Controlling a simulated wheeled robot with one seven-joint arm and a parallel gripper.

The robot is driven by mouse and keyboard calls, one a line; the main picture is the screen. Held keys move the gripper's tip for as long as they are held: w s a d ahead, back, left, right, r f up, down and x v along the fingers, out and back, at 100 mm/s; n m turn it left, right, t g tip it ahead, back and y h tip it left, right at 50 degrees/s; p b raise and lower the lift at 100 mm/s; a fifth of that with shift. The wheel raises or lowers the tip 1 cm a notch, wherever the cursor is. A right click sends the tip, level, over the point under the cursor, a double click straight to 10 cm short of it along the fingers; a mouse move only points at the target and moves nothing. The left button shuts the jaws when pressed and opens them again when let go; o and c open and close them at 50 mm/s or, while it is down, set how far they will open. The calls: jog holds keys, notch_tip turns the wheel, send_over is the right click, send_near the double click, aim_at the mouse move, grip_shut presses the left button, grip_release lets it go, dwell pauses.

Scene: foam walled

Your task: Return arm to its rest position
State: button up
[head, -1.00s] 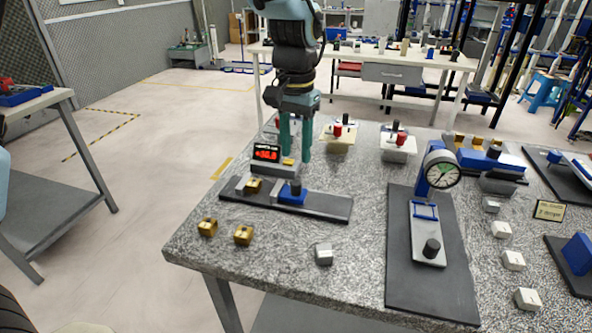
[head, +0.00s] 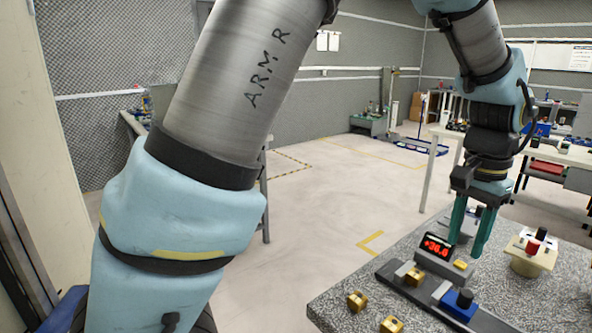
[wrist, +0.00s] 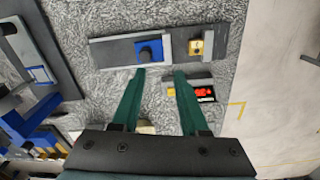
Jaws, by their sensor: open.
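My gripper (head: 464,246) has two teal fingers pointing down, spread apart with nothing between them. In the head view it hangs close to a small grey display unit (head: 434,255) with red digits, near the edge of the granite-topped table (head: 345,302). The wrist view shows the open fingers (wrist: 160,72) above the table, with the display unit (wrist: 196,83) partly behind the right finger. A dark fixture plate (wrist: 118,52) with a blue block (wrist: 150,50) and a brass block (wrist: 197,46) lies past the fingertips. My arm fills much of the head view.
A cream stand with a red knob (head: 533,246) stands to the right of my gripper. Open floor (head: 320,215) lies left of the table. A white bench (head: 560,150) is behind.

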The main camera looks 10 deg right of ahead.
jog(key=w+a+f+n, duration=0.1)
jog(key=w+a+n, duration=0.1)
jog(key=w+a, duration=0.35)
jog(key=w+a+n, duration=0.2)
jog(key=w+a, duration=0.1)
jog(key=a, duration=0.6)
jog(key=w+a+f+n, duration=0.1)
jog(key=w+a+n, duration=0.25)
jog(key=a, duration=0.35)
jog(key=s+a+f+n, duration=0.1)
jog(key=a+n, duration=0.1)
jog(key=a, duration=0.8)
jog(key=s+a+f+n+t, duration=0.1)
jog(key=a+n, duration=0.2)
jog(key=a, duration=0.6)
jog(key=shift+a+f+t, duration=0.3)
jog(key=shift+a, duration=0.05)
jog(key=shift+o, duration=0.2)
jog(key=shift+w, duration=0.1)
